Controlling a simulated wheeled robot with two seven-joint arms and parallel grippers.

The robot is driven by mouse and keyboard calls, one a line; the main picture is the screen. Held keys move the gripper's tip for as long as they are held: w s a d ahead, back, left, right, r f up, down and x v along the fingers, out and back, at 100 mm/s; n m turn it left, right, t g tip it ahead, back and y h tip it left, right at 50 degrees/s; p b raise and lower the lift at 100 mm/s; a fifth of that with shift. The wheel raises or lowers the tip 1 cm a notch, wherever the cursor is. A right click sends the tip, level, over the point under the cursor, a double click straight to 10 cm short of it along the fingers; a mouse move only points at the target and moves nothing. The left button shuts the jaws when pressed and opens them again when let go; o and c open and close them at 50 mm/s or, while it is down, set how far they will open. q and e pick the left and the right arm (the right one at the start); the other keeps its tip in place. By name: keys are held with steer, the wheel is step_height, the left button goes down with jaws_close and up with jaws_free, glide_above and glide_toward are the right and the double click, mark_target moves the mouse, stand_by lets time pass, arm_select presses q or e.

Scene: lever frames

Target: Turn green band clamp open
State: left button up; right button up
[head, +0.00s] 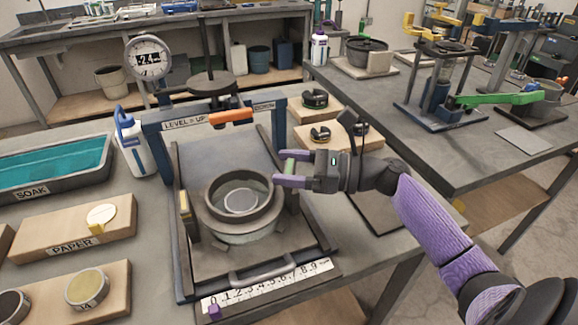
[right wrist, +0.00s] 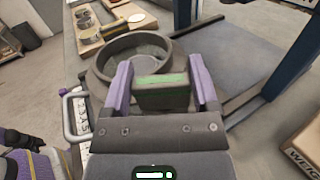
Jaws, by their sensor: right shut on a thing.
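The clamp is a dark round ring (head: 241,205) on a tray in the middle of the head view, with a pale disc inside it. The ring also shows in the right wrist view (right wrist: 105,68). A block-like handle with green edges (right wrist: 162,92) stands at the ring's near side in that view. My right gripper (head: 280,175) reaches in from the right at the ring's right rim. Its purple fingers (right wrist: 163,90) are shut on the green-edged handle. In the head view the fingers mostly hide the handle. My left gripper is not in view.
A blue frame (head: 160,150) marked LEVEL UP with an orange lever (head: 230,117) stands behind the ring. A metal bar handle (head: 262,272) and number scale (head: 270,287) lie in front. Another green lever (head: 500,98) is on the right bench. A teal soak tray (head: 20,182) is at left.

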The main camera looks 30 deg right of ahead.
steer(key=n+g+y+b, duration=0.1)
steer(key=n+g+y, duration=0.1)
steer(key=n+g, duration=0.1)
steer(key=shift+f+g+y, duration=0.1)
steer(key=shift+g+y, duration=0.3)
steer(key=shift+g, duration=0.2)
steer(key=shift+n+g+y+b, duration=0.4)
steer(key=shift+n+g+b, duration=0.1)
steer(key=shift+n+g, duration=0.25)
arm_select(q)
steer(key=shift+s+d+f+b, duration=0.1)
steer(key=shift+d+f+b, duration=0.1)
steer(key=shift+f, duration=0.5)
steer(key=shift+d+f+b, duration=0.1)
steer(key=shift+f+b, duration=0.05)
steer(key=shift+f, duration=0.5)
arm_select(e)
steer(key=shift+n+g, duration=0.55)
steer(key=shift+g, duration=0.4)
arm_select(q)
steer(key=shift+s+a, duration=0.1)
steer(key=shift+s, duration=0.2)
arm_select(e)
steer(key=shift+g+y, duration=0.3)
